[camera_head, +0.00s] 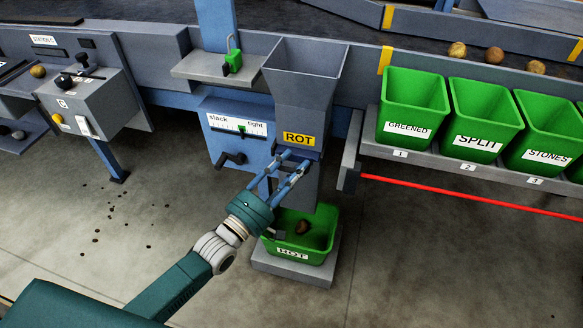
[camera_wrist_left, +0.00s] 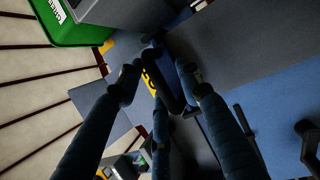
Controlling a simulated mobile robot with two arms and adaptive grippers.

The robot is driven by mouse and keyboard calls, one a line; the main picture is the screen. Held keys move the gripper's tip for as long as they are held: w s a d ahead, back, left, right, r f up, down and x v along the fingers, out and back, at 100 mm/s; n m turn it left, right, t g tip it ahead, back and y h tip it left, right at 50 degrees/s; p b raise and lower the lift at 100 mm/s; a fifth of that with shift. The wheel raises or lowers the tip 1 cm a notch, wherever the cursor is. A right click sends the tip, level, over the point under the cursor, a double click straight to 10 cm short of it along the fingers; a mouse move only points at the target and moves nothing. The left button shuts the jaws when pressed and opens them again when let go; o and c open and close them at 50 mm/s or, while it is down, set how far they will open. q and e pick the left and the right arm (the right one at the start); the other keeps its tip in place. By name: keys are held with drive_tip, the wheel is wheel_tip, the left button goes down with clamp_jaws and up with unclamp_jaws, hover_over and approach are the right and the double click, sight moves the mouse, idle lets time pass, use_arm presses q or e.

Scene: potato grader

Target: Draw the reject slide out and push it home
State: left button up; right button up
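The grey reject chute (camera_head: 306,100) stands upright in the middle of the head view, with a yellow ROT label (camera_head: 299,139) on its front. In the left wrist view the fingertips (camera_wrist_left: 160,72) stand on either side of a dark bar-like handle (camera_wrist_left: 168,88), which looks like the slide's pull. I cannot tell whether either finger touches it. The slide plate itself is hidden behind the fingers. My right gripper is not in view.
A green ROT bin (camera_head: 318,232) with a dark potato in it stands below the chute. A crank (camera_head: 230,159) sits left of the chute. Green bins labelled GREENED (camera_head: 412,100), SPLIT and STONES line a shelf at right, above a red line (camera_head: 470,196).

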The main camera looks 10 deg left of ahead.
use_arm(q)
drive_tip(key=shift+s, duration=0.1)
drive_tip(key=v, duration=1.2)
drive_tip(key=shift+f, duration=0.1)
